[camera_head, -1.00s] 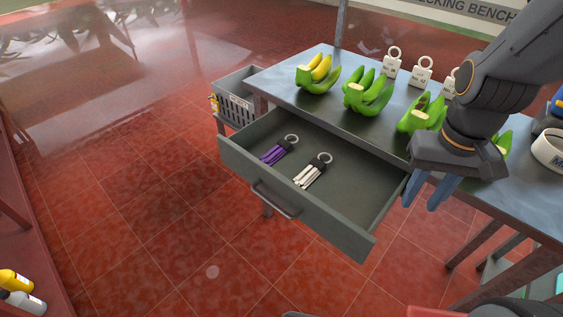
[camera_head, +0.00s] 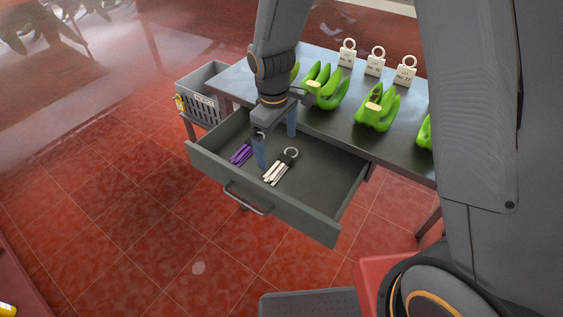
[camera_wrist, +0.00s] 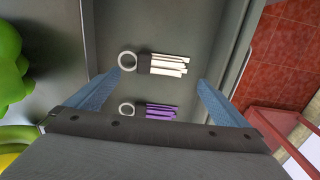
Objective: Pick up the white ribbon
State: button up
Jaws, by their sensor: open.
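The white ribbon (camera_head: 275,174) is a bundle of white strips with a black band and a pale ring. It lies in the open grey drawer (camera_head: 317,192). It also shows in the wrist view (camera_wrist: 168,65), ahead of and between my fingers. A similar purple ribbon (camera_head: 240,154) lies to its left, and in the wrist view (camera_wrist: 161,111) it is nearer my gripper's base. My gripper (camera_head: 276,147) is open and empty above the drawer, with blue fingers pointing down. In the wrist view both fingertips (camera_wrist: 157,83) stand apart. I cannot tell how high they are above the ribbons.
Green banana bunches (camera_head: 327,88) and tags with rings (camera_head: 375,62) stand on the bench behind the drawer. A grey crate (camera_head: 204,108) stands at the bench's left end. The drawer's right part is bare. The drawer's walls surround the ribbons.

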aim_at(278, 167)
jog(key=shift+a+f, duration=0.15)
jog(key=shift+f, duration=0.2)
jog(key=shift+d+f+p, duration=0.2)
jog(key=shift+f+p, duration=0.8)
jog(key=shift+f, duration=2.65)
jog(key=c, duration=0.7)
jog(key=shift+r, duration=0.1)
notch_tip(278, 167, up, 18)
jog(key=b, duration=0.3)
